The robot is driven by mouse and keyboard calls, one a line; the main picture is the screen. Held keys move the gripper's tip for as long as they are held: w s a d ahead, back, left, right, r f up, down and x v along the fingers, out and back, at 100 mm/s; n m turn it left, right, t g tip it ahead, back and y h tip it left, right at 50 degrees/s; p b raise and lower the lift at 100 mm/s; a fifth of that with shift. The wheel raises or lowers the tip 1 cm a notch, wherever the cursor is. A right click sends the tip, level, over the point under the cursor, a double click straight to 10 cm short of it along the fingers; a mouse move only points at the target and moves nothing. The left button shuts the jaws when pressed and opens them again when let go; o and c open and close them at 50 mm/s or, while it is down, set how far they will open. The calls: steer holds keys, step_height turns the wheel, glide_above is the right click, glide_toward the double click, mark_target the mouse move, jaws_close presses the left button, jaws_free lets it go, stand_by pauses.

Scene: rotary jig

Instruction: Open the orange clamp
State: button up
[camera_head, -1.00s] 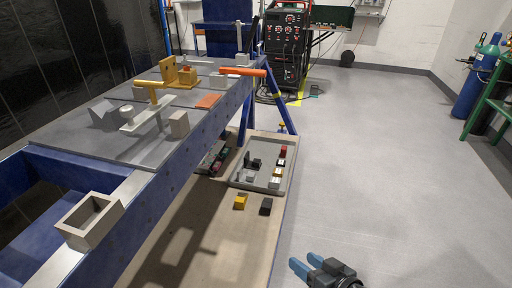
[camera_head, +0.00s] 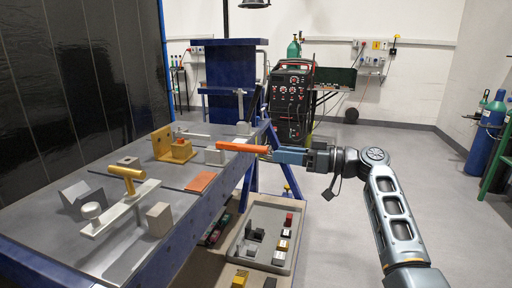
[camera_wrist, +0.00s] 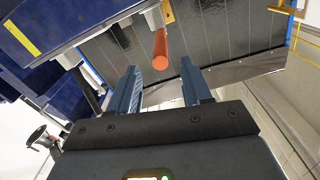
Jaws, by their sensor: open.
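The orange clamp handle (camera_head: 240,147) is a long bar that lies nearly level over the right edge of the grey jig table (camera_head: 110,230). Its free end points at my gripper (camera_head: 272,155), which comes in from the right. In the wrist view the round end of the orange handle (camera_wrist: 160,61) shows beyond and between the two blue fingertips of my gripper (camera_wrist: 158,72). The fingers are wide apart, with nothing between them that they touch. How the far end of the handle joins the clamp is hard to make out.
A gold bracket (camera_head: 164,143), a gold T-shaped handle (camera_head: 127,173), grey blocks (camera_head: 159,219) and a flat orange plate (camera_head: 201,182) sit on the table. A tray (camera_head: 231,253) of small parts lies on a lower shelf.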

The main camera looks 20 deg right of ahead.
mark_target(239, 147)
steer(key=shift+r+p+x, duration=0.1)
steer(key=shift+p+x, duration=0.35)
steer(key=shift+x, duration=1.5)
steer(key=shift+r+p+x, duration=0.15)
steer(key=shift+p+x, duration=0.25)
steer(key=shift+x, duration=1.55)
jaws_close()
